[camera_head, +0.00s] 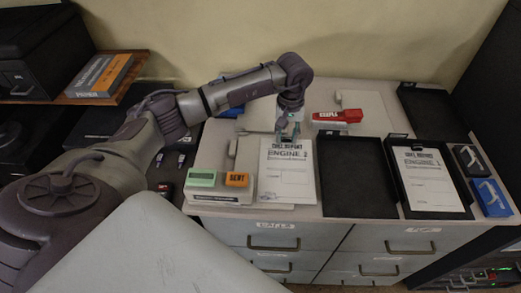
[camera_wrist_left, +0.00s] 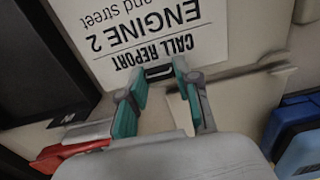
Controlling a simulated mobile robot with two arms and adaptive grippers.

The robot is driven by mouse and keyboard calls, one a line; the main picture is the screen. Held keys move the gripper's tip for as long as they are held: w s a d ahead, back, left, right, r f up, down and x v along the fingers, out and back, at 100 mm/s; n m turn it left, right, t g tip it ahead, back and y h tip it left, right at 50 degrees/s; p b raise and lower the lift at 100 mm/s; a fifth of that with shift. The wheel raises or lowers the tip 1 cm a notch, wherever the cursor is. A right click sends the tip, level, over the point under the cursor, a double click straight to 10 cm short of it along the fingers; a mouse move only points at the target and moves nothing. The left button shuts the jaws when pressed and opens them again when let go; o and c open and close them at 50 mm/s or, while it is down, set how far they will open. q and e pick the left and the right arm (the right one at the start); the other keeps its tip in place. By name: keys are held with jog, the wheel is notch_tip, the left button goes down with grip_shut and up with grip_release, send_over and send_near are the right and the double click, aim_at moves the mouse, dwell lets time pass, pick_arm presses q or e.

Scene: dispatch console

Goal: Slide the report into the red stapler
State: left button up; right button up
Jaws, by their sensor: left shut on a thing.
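The report (camera_head: 287,172) is a white sheet headed CALL REPORT, lying on the counter left of an empty black tray. In the left wrist view the report (camera_wrist_left: 150,35) reads ENGINE 2 and has a dark clip at its top edge. My left gripper (camera_head: 289,131) is at that top edge. In the left wrist view my left gripper (camera_wrist_left: 158,80) is shut on the report, its teal fingertips at either side of the clip. The red stapler (camera_head: 337,117) sits behind and to the right of the report. It shows partly in the left wrist view (camera_wrist_left: 70,150). My right gripper is not visible.
The empty black tray (camera_head: 321,211) lies right of the report. Another black tray (camera_head: 397,178) holds a similar sheet (camera_head: 431,180). A box with green and orange blocks (camera_head: 219,196) stands front left. Dark and blue items (camera_head: 480,178) lie at the right edge.

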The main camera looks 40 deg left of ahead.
pick_arm(q)
jog(key=shift+w+d, duration=0.25)
jog(key=shift+d, duration=0.2)
jog(key=shift+r+p, duration=1.6)
jog(key=shift+r, duration=2.15)
